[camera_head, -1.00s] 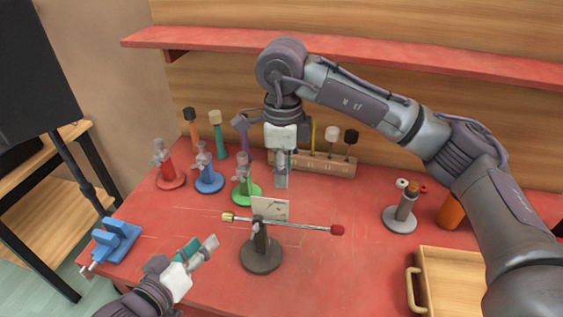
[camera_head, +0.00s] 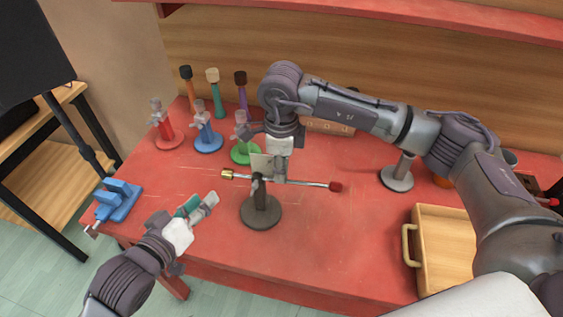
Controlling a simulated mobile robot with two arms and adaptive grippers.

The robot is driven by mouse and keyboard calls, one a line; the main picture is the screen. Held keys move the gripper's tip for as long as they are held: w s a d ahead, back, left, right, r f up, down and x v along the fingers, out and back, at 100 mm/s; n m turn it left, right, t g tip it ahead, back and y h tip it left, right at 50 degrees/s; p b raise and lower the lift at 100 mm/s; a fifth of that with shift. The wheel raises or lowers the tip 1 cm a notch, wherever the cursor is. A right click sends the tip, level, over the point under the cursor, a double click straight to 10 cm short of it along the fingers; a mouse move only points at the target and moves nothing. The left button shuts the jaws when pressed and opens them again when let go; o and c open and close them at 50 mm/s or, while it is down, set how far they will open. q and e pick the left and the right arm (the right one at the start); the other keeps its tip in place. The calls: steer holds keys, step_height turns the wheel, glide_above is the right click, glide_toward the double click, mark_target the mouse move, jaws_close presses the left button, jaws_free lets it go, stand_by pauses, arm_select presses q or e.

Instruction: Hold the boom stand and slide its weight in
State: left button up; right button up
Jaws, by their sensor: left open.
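The boom stand (camera_head: 260,212) is upright near the table's front middle, with a dark round base and short post. Its thin boom rod (camera_head: 310,183) runs nearly level, with a brass-coloured piece (camera_head: 227,174) at the left end and a red tip (camera_head: 336,187) at the right. My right gripper (camera_head: 281,174) points down at the rod just right of the post; whether it touches the rod or is closed is unclear. My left gripper (camera_head: 201,206) is open and empty, left of the stand and apart from it.
A pale plate (camera_head: 262,164) shows behind the post. Red (camera_head: 168,138), blue (camera_head: 208,140) and green (camera_head: 244,153) stands are behind left. A blue clamp-like object (camera_head: 119,200) sits at the left edge, a wooden tray (camera_head: 447,250) at front right. A grey stand (camera_head: 397,178) is right.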

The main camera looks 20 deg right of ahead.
jaws_close()
stand_by(1.1)
